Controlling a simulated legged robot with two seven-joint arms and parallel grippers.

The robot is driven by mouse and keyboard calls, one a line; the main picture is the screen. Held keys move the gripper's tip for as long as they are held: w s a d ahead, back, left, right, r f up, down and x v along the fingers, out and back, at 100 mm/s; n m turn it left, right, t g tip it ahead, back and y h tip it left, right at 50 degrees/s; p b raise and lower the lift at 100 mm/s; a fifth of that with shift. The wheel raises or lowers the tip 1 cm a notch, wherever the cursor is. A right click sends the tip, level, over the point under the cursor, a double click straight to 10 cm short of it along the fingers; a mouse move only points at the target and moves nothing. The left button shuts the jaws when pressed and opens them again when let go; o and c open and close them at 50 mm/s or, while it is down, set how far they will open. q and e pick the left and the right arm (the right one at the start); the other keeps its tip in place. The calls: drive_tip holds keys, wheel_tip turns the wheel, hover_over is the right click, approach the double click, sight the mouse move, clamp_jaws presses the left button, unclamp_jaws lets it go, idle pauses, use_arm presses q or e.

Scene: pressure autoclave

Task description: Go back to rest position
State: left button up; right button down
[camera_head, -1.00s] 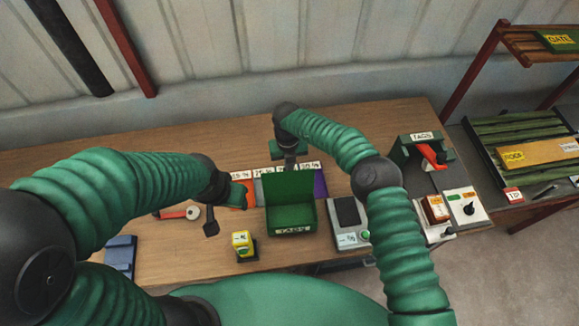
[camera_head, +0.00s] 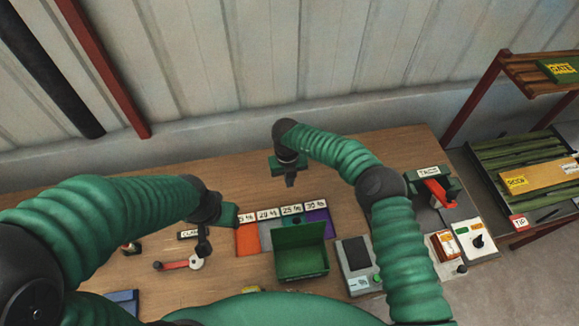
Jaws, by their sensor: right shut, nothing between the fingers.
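My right gripper (camera_head: 290,178) hangs above the back of the wooden table, behind the row of weight-label cards (camera_head: 290,212). It is shut and empty, and it touches nothing that I can see. My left gripper (camera_head: 204,240) is over the left part of the table, beside the orange patch (camera_head: 248,240). Its fingers point down and are small and dark, so their opening is unclear. A green open bin (camera_head: 302,262) stands in front of the coloured patches, between the two arms.
A grey scale-like device (camera_head: 357,262) stands right of the bin. A red-handled tool (camera_head: 178,265) lies at left. A rack of green strips (camera_head: 520,165) stands beyond the table. The table's back is clear.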

drive_tip(key=w+d+r+n+t+b, duration=0.6)
drive_tip(key=w+r+n+t+b, duration=0.25)
drive_tip(key=n+t, duration=0.2)
use_arm(q)
wheel_tip(320, 180, down, 20)
drive_tip(key=s+d+b, duration=0.1)
drive_tip(key=b, duration=1.2)
drive_tip(key=shift+s+d+f, duration=0.2)
drive_tip(key=shift+s+f, duration=0.05)
drive_tip(key=shift+s, duration=0.05)
use_arm(e)
drive_tip(key=s+d+f+n+g, duration=0.2)
drive_tip(key=s+d+f+n, duration=0.2)
drive_tip(key=s+d+n, duration=0.3)
drive_tip(key=s+d+f+n+g, duration=0.3)
drive_tip(key=s+d+n, duration=0.3)
drive_tip(key=s, duration=0.8)
drive_tip(key=s+d+f+n+g, duration=0.2)
drive_tip(key=s+d+f+n, duration=0.3)
drive_tip(key=s, duration=0.6)
drive_tip(key=shift+s+d+f+n+g+y, duration=0.3)
drive_tip(key=shift+d+f+n+g, duration=0.1)
drive_tip(key=shift+d+n, duration=1.15)
